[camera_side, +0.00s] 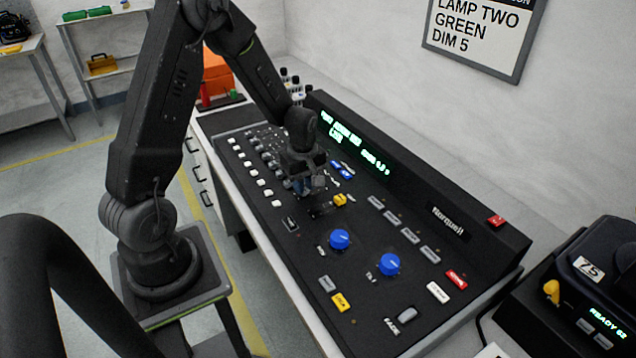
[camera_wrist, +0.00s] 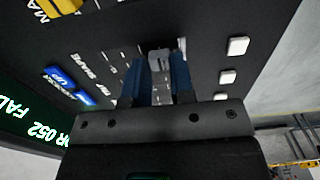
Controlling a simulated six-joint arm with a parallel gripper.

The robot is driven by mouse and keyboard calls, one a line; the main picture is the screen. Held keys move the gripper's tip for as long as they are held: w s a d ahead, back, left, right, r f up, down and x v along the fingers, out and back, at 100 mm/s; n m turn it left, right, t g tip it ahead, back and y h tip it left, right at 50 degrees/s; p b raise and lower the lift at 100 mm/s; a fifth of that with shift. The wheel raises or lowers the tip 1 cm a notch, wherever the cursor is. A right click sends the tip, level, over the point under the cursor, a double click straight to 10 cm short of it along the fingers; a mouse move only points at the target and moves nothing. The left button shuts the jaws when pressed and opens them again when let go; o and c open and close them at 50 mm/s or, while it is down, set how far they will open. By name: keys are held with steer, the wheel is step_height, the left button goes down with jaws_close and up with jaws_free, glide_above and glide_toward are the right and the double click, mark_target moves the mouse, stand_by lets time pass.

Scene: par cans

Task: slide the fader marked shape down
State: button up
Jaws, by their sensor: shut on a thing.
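In the wrist view my gripper (camera_wrist: 159,62) has its two blue-padded fingers closed on a small grey fader cap (camera_wrist: 159,55). The cap sits on the dark face of the lighting console (camera_side: 395,290).
Several white buttons (camera_side: 262,183) line the console's left side. Two blue knobs (camera_side: 339,239) and a yellow button (camera_side: 340,200) are near my gripper. A blue button (camera_wrist: 70,85) is close by. A black device (camera_side: 600,270) stands at the right. A sign (camera_side: 483,30) hangs on the wall.

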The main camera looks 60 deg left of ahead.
mark_target(297, 197)
steer(key=shift+s, duration=1)
steer(key=o, duration=0.4)
steer(key=shift+c, duration=0.2)
steer(key=shift+r, duration=3)
